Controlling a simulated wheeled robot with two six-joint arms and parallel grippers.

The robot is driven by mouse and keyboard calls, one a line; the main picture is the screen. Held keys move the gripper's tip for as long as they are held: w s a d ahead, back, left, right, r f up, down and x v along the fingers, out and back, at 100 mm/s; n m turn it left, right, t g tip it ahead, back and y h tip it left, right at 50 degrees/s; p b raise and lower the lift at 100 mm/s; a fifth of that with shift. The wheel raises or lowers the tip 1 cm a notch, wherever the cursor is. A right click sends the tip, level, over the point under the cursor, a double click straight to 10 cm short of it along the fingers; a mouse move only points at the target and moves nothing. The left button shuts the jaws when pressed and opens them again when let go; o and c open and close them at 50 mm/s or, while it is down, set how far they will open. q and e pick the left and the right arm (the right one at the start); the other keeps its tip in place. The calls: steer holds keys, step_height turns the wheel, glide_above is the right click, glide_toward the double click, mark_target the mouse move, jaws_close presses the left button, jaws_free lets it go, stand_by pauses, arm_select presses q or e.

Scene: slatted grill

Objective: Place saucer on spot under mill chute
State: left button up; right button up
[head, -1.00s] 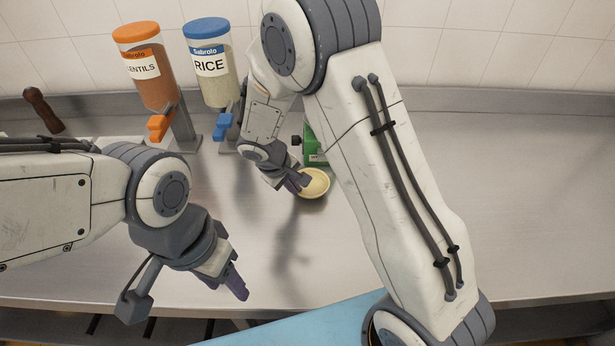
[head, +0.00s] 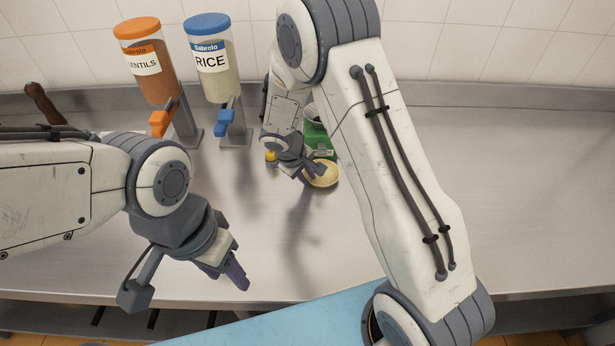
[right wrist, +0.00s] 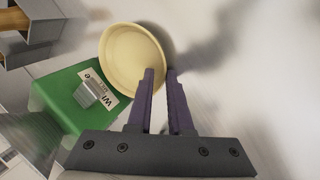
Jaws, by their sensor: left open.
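The pale yellow saucer (head: 325,176) is in front of the green mill (head: 319,143), which my right arm partly hides. In the right wrist view the saucer (right wrist: 128,58) is beside the mill (right wrist: 70,98), close to its grey chute (right wrist: 90,93). My right gripper (head: 305,176) is shut on the saucer's rim, with one finger over the inside and one outside; the fingers (right wrist: 161,74) show in the wrist view. I cannot tell whether the saucer touches the counter. The spot under the chute is not distinguishable. My left gripper (head: 228,275) is open and empty over the front counter.
An orange-lidded lentils dispenser (head: 148,65) and a blue-lidded rice dispenser (head: 212,65) stand at the back left. A small yellow object (head: 270,156) is left of the mill. A brown handle (head: 42,103) is at the far left. The steel counter (head: 510,200) is clear on the right.

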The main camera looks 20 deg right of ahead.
steer(key=shift+a+r, duration=0.15)
steer(key=shift+r, duration=0.35)
steer(key=v, duration=1.1)
steer(key=s+a+r+y, duration=0.1)
steer(key=s+a+r, duration=0.1)
steer(key=s, duration=0.7)
steer(key=s+a+r+n+g+y, duration=0.1)
steer(key=s+a+r+y, duration=0.1)
steer(key=s, duration=0.7)
steer(key=s+a+r+g+y, duration=0.1)
steer(key=s+a+r, duration=0.1)
steer(key=s, duration=0.7)
steer(key=shift+a+r+n+y, duration=0.3)
steer(key=shift+a+r+y, duration=0.1)
steer(key=shift+a, duration=0.5)
steer(key=shift+s, duration=0.1)
